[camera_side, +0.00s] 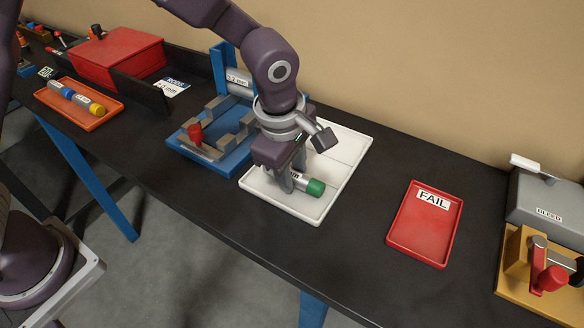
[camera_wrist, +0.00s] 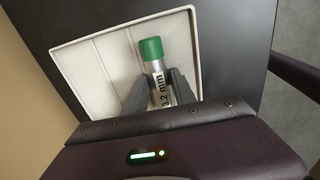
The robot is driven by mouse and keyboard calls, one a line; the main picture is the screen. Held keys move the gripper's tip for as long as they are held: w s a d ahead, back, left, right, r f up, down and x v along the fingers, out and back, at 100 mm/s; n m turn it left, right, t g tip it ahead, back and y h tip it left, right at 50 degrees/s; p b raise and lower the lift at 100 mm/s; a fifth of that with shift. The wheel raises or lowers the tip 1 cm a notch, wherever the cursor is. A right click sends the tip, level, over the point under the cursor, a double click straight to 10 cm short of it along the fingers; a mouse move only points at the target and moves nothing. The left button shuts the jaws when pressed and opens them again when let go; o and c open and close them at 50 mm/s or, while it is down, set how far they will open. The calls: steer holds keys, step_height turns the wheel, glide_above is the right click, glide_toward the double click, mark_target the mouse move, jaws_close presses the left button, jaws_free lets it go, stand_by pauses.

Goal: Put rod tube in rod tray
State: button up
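The rod tube (camera_side: 311,186) is a grey cylinder with a green cap. In the wrist view the tube (camera_wrist: 158,72) shows a "3.2 mm" label and lies lengthwise between my fingers. My gripper (camera_side: 293,183) points down over the white tray, and its fingers (camera_wrist: 160,82) press against both sides of the tube. The white tray (camera_side: 345,160) has low walls and thin dividing lines; it also shows in the wrist view (camera_wrist: 88,62). The tube is in or just above its near part; I cannot tell if it touches the floor. No tray in view is readably marked as the rod tray.
An orange tray (camera_side: 70,117) with several coloured tubes stands at the left. A blue fixture (camera_side: 212,160) stands just left of the white tray. A red FAIL tray (camera_side: 423,240) lies to the right, with bare table between. A yellow fixture (camera_side: 515,275) is far right.

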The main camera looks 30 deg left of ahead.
steer(key=o, duration=0.3)
